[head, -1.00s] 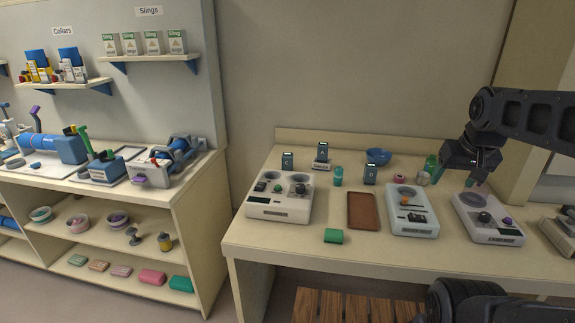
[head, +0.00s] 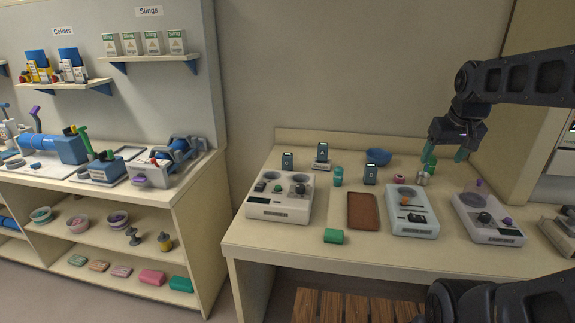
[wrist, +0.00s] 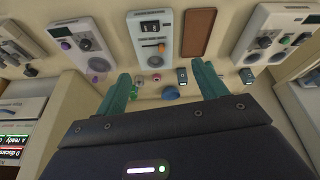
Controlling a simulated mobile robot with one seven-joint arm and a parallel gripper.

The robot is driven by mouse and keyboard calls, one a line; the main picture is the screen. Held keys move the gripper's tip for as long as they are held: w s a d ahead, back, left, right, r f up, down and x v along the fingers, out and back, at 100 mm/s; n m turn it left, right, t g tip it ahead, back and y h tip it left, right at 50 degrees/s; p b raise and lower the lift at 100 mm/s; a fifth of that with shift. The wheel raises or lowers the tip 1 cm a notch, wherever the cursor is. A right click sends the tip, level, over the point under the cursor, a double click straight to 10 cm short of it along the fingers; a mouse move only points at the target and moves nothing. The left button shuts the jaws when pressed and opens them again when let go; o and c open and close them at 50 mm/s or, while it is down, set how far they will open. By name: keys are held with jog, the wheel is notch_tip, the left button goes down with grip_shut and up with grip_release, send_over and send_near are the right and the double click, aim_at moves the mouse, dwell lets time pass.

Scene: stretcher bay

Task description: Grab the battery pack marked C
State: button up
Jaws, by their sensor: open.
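The battery pack marked C (head: 287,161) is a dark upright block with a pale letter, standing behind the left white device on the right-hand table. Similar packs marked A (head: 322,153) and D (head: 370,174) stand to its right. My gripper (head: 446,156) is open and empty above the back right of the table, well to the right of pack C. In the wrist view its two teal fingers (wrist: 162,88) are spread apart. Small dark packs show beyond them, but their letters are too small to read there.
White devices stand on the table: one at left (head: 280,198), one in the middle (head: 412,212), one at right (head: 488,218). The wall rises behind.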

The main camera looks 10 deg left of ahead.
jog(key=w+a+r+n+g, duration=0.1)
jog(key=w+a+n, duration=0.1)
jog(key=w+a, duration=0.45)
jog(key=w+a+r+n, duration=0.1)
jog(key=w+a+n, duration=0.2)
jog(key=w, duration=0.7)
jog(key=w+a+r+n+g, duration=0.1)
jog(key=w+a+n, duration=0.1)
jog(key=w+a, duration=0.5)
jog(key=n+g, duration=0.2)
jog(key=n, duration=0.8)
send_over(289, 155)
jog(key=f, duration=2.4)
jog(key=shift+d+f, duration=0.1)
jog(key=shift+d, duration=0.15)
jog(key=shift+a+f, duration=0.25)
jog(key=shift+f, duration=0.25)
notch_tip(289, 155, down, 5)
jog(key=shift+r, duration=0.1)
jog(key=shift+s+a+f, duration=0.1)
jog(key=shift+a+f, duration=0.1)
jog(key=shift+f, duration=1.2)
jog(key=shift+s+a+f, duration=0.1)
jog(key=shift+a+f, duration=0.05)
jog(key=shift+f, duration=1.2)
jog(key=shift+w, duration=0.1)
jog(key=c, duration=1.4)
